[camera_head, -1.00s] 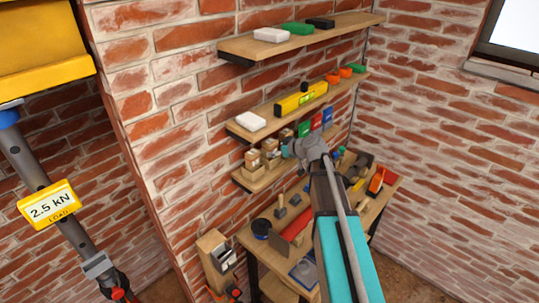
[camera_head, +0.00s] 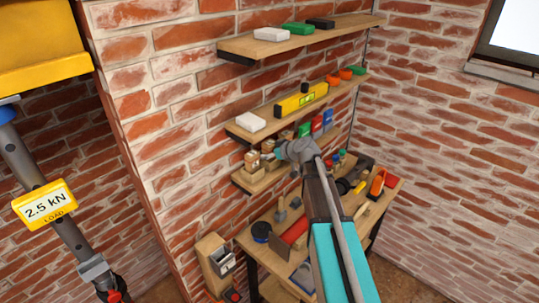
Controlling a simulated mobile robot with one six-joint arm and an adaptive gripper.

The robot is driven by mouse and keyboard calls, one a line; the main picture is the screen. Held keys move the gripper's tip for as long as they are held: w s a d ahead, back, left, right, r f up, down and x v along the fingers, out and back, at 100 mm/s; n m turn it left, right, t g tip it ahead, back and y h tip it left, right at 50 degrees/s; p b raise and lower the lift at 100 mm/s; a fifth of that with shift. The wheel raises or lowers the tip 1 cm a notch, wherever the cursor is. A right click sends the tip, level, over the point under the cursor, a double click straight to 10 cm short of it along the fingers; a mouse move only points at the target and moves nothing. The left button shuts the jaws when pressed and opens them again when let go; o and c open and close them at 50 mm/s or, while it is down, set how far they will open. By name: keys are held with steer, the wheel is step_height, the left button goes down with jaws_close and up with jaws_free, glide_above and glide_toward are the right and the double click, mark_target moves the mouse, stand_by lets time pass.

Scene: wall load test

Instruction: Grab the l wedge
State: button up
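Several small wooden blocks (camera_head: 252,161) sit on the lowest wall shelf (camera_head: 248,183). They look like wedges or stacked pieces, but they are too small to tell which one is the l wedge. My gripper (camera_head: 283,151) is at this shelf, just right of the blocks, pointing left toward them. Its fingers are small and partly hidden by its own body, so I cannot tell whether they touch a block or how far apart they are.
Above are a middle shelf (camera_head: 268,117) with a yellow level (camera_head: 301,99) and a top shelf (camera_head: 262,46). Below, a workbench (camera_head: 258,212) holds tools. A wooden box (camera_head: 214,262) stands at its left. A yellow 2.5 kN load sign (camera_head: 44,204) is at far left.

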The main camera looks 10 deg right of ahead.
steer(key=c, duration=1)
steer(key=shift+o, duration=0.2)
steer(key=shift+r, duration=0.2)
steer(key=shift+r+p, duration=0.7)
steer(key=shift+p, duration=0.15)
steer(key=shift+f+b, duration=0.2)
steer(key=shift+b, duration=0.1)
steer(key=b, duration=0.1)
steer(key=t+y+b, duration=0.1)
steer(key=b, duration=0.1)
steer(key=shift+s+d+f+t, duration=0.2)
steer(key=shift+s+f+t, duration=0.1)
steer(key=shift+s, duration=0.05)
steer(key=shift+s+d+r+t+y+b, duration=0.15)
steer(key=shift+t+y+b, duration=0.4)
steer(key=shift+b, duration=0.55)
steer(key=shift+s+d+t+b, duration=0.2)
steer(key=shift+t+b, duration=0.15)
steer(key=shift+b, duration=0.2)
